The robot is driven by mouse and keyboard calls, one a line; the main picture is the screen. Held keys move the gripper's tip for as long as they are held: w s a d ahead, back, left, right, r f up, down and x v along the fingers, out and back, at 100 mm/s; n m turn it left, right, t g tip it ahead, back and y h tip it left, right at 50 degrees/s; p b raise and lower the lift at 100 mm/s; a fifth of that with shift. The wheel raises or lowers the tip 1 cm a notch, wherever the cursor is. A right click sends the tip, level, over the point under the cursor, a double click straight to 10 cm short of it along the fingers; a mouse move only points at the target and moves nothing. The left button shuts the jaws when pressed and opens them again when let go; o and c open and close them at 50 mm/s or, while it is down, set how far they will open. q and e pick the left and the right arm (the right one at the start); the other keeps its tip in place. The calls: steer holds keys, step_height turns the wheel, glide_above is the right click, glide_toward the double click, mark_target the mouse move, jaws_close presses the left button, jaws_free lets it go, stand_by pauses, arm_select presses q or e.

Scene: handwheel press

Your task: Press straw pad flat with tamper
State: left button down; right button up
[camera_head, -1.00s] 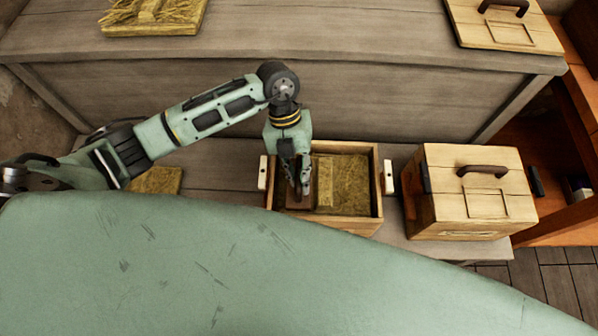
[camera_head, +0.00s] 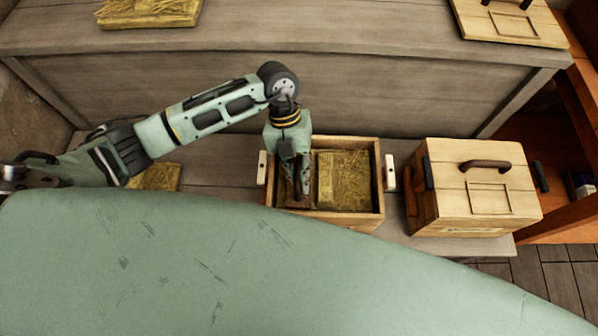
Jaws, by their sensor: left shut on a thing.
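My left gripper (camera_head: 297,187) reaches down into an open wooden box (camera_head: 375,200) on the low bench. It is shut on the brown tamper (camera_head: 298,203), which is inside the box at its left side. The straw pad (camera_head: 345,180) lies in the box, and its middle and right part show beside the tamper. The gripper and the tamper hide the left part, and I cannot tell whether the tamper touches the straw. My right gripper is not in view.
A closed wooden box with a dark handle (camera_head: 487,164) stands right of the open box. Another straw piece (camera_head: 160,177) lies on the bench at left. Straw on a board (camera_head: 150,10) and a handled lid (camera_head: 510,25) lie on the higher surface behind.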

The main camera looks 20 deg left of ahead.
arm_select(q)
steer(key=shift+f, duration=0.2)
steer(key=shift+f, duration=0.15)
stand_by(0.7)
steer(key=shift+s+f, duration=0.15)
steer(key=shift+s, duration=0.05)
stand_by(0.7)
steer(key=r+p, duration=0.8)
steer(key=r, duration=0.2)
steer(key=shift+w+r+p, duration=0.15)
steer(key=shift+w+p, duration=0.05)
steer(key=shift+p, duration=0.15)
